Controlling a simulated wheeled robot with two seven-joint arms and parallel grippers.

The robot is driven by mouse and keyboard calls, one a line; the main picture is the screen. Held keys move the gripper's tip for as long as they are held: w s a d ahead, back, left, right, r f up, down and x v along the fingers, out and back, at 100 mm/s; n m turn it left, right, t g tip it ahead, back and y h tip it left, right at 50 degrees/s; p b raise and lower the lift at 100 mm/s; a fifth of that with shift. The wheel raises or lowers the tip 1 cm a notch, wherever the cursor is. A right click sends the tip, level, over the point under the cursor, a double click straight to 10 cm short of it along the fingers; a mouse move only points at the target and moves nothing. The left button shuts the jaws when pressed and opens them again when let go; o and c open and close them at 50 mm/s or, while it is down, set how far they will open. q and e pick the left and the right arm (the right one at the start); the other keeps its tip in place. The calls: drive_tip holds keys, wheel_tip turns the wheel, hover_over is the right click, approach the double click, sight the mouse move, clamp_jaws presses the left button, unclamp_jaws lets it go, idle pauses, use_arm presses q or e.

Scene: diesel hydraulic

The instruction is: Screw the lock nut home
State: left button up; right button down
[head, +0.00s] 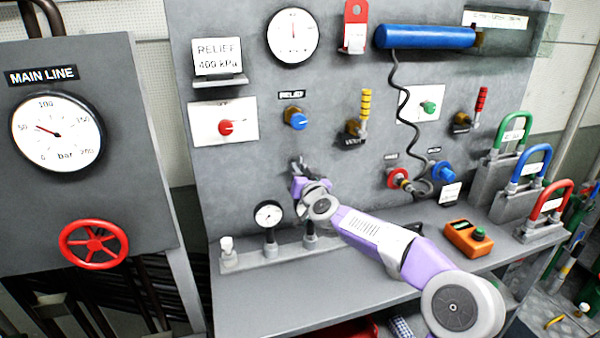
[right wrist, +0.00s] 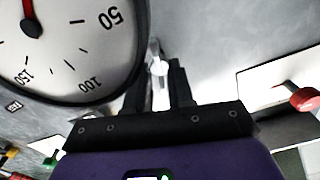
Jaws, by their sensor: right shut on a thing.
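My right gripper (head: 298,168) reaches the grey panel, below the blue relief knob (head: 296,120). In the right wrist view its dark fingers (right wrist: 160,80) close around a narrow, shiny pale metal piece (right wrist: 158,68). I cannot make out for certain whether this piece is the lock nut or a stem it sits on. The contact with the panel is too small to read in the head view. My left gripper is out of view.
A large gauge (right wrist: 60,45) is close beside the fingers in the right wrist view. A small gauge (head: 268,214) stands on the bench rail (head: 240,258). A red knob (head: 225,127) is left of the gripper; an orange box (head: 468,238) sits on the bench.

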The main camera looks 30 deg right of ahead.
drive_tip(key=shift+m+b, duration=0.3)
drive_tip(key=shift+m, duration=0.1)
drive_tip(key=m+b, duration=0.3)
drive_tip(key=m, duration=1.1)
drive_tip(key=shift+f, duration=0.1)
idle(0.4)
drive_tip(key=c, duration=1)
unclamp_jaws()
drive_tip(key=shift+f, duration=0.1)
